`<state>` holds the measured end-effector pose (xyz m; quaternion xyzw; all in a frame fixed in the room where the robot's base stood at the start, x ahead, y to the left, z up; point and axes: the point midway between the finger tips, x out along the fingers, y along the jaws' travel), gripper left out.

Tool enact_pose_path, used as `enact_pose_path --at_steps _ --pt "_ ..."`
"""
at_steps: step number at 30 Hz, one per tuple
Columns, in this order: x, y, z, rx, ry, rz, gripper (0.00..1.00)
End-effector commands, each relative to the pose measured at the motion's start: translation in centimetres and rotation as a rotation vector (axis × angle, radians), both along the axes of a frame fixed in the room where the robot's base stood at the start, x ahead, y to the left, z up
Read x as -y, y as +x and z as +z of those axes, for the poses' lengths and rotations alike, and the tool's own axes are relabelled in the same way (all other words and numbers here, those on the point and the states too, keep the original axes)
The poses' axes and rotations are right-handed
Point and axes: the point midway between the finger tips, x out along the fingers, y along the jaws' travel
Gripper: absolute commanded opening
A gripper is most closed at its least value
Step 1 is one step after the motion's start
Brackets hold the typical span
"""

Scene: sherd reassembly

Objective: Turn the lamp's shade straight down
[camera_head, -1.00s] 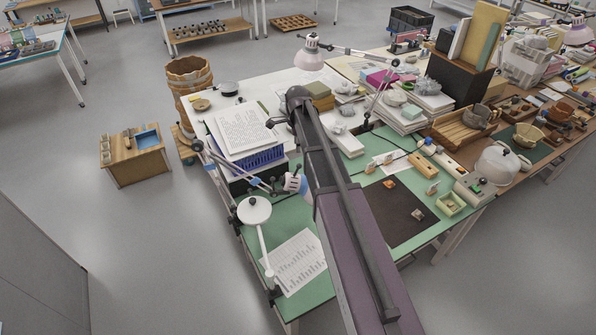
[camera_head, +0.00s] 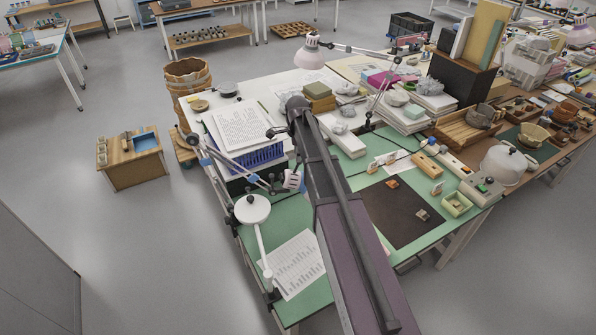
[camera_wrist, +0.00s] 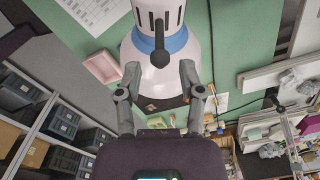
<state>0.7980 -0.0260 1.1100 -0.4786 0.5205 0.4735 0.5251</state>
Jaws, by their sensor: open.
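The lamp's shade (camera_wrist: 160,75) is white with a blue band (camera_wrist: 174,42) and a slotted neck. A dark knobbed handle (camera_wrist: 159,52) sticks out from it. In the wrist view my gripper (camera_wrist: 160,68) is open, one finger on each side of the shade and handle, and I cannot tell whether either touches. In the head view the shade (camera_head: 292,180) sits at the end of a jointed lamp arm (camera_head: 232,163), tilted and partly hidden by my arm. My gripper is hidden there.
A round white lamp (camera_head: 252,209) and a printed sheet (camera_head: 294,264) are at the near left of the green bench. A blue basket (camera_head: 255,157) with papers stands behind the lamp. A dark mat (camera_head: 400,212) lies right of my arm.

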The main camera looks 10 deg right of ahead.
Motion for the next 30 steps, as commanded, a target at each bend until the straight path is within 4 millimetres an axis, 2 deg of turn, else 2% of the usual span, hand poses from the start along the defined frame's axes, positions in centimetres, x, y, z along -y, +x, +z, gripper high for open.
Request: enact_pose_path --at_steps 1,18,30 --pt "0.0 0.0 -0.8 0.0 0.0 0.0 0.5" --pt "0.0 0.0 -5.1 0.0 0.0 0.0 0.5" --pt "0.1 0.1 -6.3 0.0 0.0 -0.001 0.5"
